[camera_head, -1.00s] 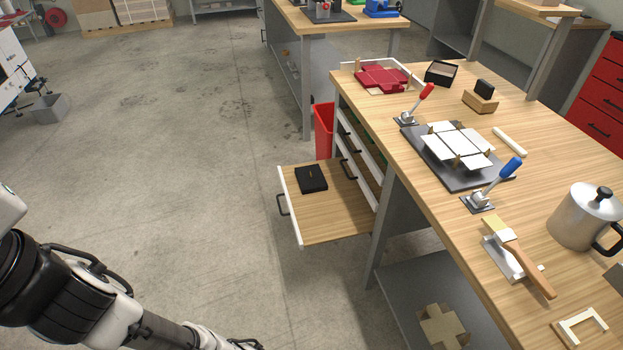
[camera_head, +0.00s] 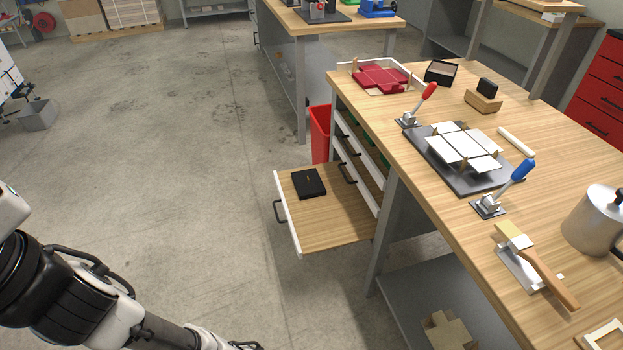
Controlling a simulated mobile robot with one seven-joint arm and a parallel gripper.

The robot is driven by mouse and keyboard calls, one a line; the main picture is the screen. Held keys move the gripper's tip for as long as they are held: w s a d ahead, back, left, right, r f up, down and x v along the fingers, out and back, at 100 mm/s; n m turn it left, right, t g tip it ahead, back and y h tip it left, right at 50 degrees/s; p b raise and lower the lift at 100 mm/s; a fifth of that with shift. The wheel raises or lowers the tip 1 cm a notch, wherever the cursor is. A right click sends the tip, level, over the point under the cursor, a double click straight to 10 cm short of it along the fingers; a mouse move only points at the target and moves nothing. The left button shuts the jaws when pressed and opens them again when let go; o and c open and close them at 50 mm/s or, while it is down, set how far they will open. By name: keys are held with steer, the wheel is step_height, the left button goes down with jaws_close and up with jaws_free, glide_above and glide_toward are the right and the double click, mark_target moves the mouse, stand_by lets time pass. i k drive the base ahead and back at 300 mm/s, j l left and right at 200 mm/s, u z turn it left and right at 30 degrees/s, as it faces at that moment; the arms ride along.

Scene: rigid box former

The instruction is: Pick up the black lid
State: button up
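The black lid (camera_head: 308,184) is a flat, dark, square piece lying in an open drawer (camera_head: 322,226) under the workbench. It sits toward the drawer's back left corner in the picture, with bare wood around it. My arm shows at the lower left, well apart from the drawer. My gripper's fingers cannot be made out; the arm's end runs off the bottom edge of the picture.
The drawer's white front with a black handle (camera_head: 279,211) sticks out into the aisle. The workbench (camera_head: 558,222) stands to the right, with clamps, a pot (camera_head: 594,222) and a brush (camera_head: 545,270). A red bin (camera_head: 320,133) stands behind the drawer.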

mark_target(309, 184)
steer(key=i+j+z, duration=0.25)
steer(key=i+j, duration=0.3)
steer(key=i+j+z, duration=0.15)
steer(key=i+j, duration=0.2)
steer(key=i+j+z, duration=0.25)
steer(key=i+j, duration=0.25)
steer(key=j, duration=0.25)
steer(key=i+j+z, duration=0.15)
steer(key=j, duration=0.25)
steer(key=i+j+z, duration=0.15)
steer(key=j, duration=0.25)
steer(key=i, duration=0.1)
